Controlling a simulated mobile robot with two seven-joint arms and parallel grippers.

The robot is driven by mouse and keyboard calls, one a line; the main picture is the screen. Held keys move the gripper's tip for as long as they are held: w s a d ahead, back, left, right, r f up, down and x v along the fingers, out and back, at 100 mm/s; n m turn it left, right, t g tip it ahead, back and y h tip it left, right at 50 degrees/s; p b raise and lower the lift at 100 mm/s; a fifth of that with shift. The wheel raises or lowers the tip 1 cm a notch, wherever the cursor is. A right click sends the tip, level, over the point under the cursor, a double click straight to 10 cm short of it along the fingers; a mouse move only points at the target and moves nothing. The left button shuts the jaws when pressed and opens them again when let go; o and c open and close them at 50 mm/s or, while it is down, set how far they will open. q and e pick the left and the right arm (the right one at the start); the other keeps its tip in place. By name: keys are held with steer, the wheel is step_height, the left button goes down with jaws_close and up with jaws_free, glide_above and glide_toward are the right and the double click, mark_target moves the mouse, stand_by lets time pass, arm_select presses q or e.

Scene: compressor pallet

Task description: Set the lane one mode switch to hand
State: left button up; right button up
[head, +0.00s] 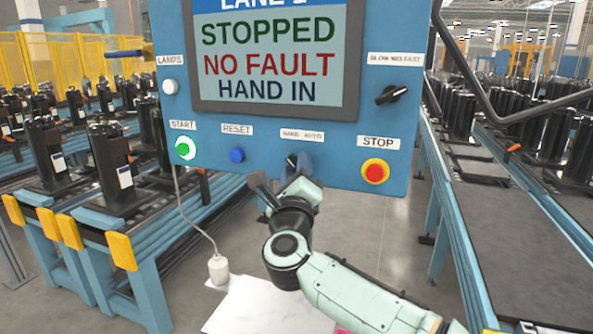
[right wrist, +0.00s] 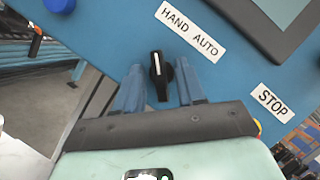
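The lane one mode switch (head: 291,161) is a black knob under the HAND AUTO label (head: 301,134) on the blue panel. In the right wrist view the switch (right wrist: 160,76) carries a white line, which leans toward the HAND side relative to the tilted label (right wrist: 190,32). My right gripper (head: 284,178) is at the panel, partly covering the switch in the head view. In the right wrist view the right gripper (right wrist: 160,88) is open, with one blue finger on each side of the knob and gaps visible. My left gripper is not in view.
The panel screen (head: 268,52) reads STOPPED, NO FAULT, HAND IN. A green START button (head: 185,148), blue RESET button (head: 237,155) and red STOP button (head: 375,171) flank the switch. Another black selector (head: 391,95) sits above STOP. Conveyors (head: 480,200) stand on both sides.

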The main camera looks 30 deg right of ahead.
steer(key=b+v, duration=0.4)
steer(key=v, duration=0.9)
steer(key=shift+s+f, duration=0.1)
steer(key=shift+f, duration=0.05)
